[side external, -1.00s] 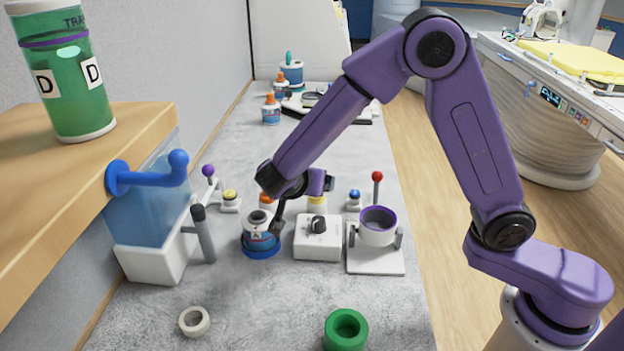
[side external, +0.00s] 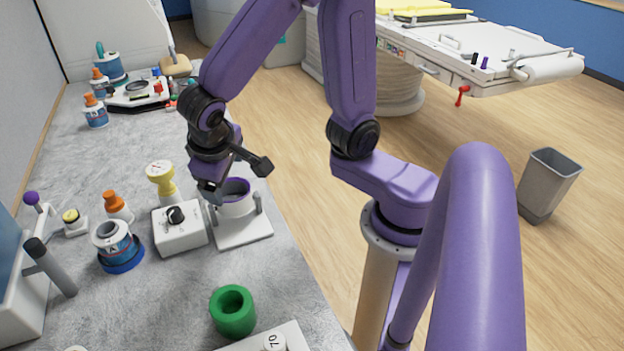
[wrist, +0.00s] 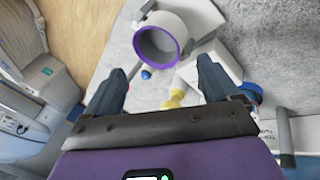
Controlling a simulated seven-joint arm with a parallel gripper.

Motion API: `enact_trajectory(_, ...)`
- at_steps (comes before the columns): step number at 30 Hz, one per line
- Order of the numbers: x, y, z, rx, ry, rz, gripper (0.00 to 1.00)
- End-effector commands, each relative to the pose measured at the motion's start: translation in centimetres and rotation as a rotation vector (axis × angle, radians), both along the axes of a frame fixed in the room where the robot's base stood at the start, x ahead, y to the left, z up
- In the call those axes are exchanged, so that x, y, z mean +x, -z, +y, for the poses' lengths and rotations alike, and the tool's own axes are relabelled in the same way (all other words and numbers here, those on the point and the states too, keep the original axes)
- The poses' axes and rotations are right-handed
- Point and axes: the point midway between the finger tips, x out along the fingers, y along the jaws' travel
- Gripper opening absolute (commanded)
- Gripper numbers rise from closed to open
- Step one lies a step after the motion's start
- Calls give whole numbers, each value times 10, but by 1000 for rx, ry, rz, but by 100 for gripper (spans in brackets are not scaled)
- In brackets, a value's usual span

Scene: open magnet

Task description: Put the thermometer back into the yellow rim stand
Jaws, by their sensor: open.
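My gripper (side external: 236,176) is open and empty, above and close to a white cup with a purple rim (side external: 239,208) on a white plate. In the wrist view, the open fingers (wrist: 160,70) point toward that purple-rimmed cup (wrist: 168,24), which lies beyond the tips. I cannot make out a thermometer for sure. A pale yellow piece with a wide round top (side external: 160,176) stands behind the white knob box; it also shows between the fingers in the wrist view (wrist: 174,98). I cannot tell whether it is the yellow rim stand.
A white box with a black knob (side external: 181,236) stands left of the purple-rimmed cup. Further left are a jar in a blue ring (side external: 117,244) and an orange-capped bottle (side external: 116,205).

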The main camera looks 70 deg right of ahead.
Motion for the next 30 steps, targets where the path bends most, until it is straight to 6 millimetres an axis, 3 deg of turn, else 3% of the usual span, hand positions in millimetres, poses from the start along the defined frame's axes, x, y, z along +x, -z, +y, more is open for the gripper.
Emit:
enact_trajectory(9,-99,-3,-24,152,-598,296,89)
enact_trajectory(15,-143,-4,-31,229,-886,372,89)
enact_trajectory(21,-158,-5,-32,253,-991,390,89)
enact_trajectory(30,-158,-5,-32,252,-993,392,89)
